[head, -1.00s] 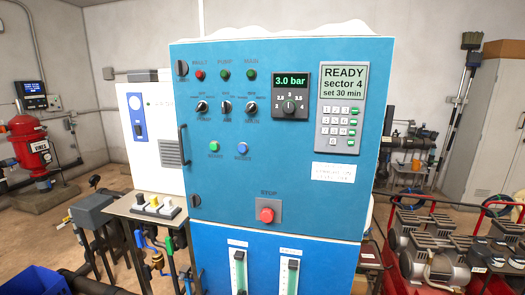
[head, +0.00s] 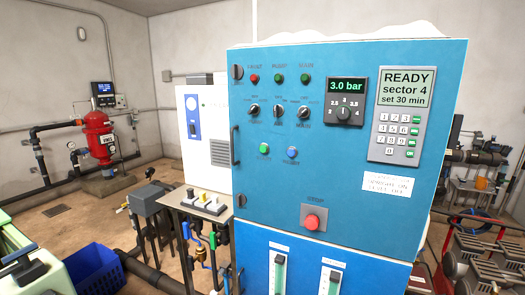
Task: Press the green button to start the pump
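The blue control cabinet (head: 340,185) fills the right half of the head view. Its green button (head: 264,149) sits on the left part of the door, beside a blue button (head: 292,153). A red stop button (head: 312,222) is lower on the door. The display (head: 405,87) reads "READY sector 4 set 30 min". The pressure unit (head: 346,98) reads 3.0 bar. Neither of my grippers shows in the head view.
A white cabinet (head: 205,125) and a small table with valve levers (head: 202,204) stand left of the blue cabinet. A blue crate (head: 95,272) is on the floor at lower left. A red filter tank (head: 98,145) stands by the wall. Compressors (head: 470,265) are at lower right.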

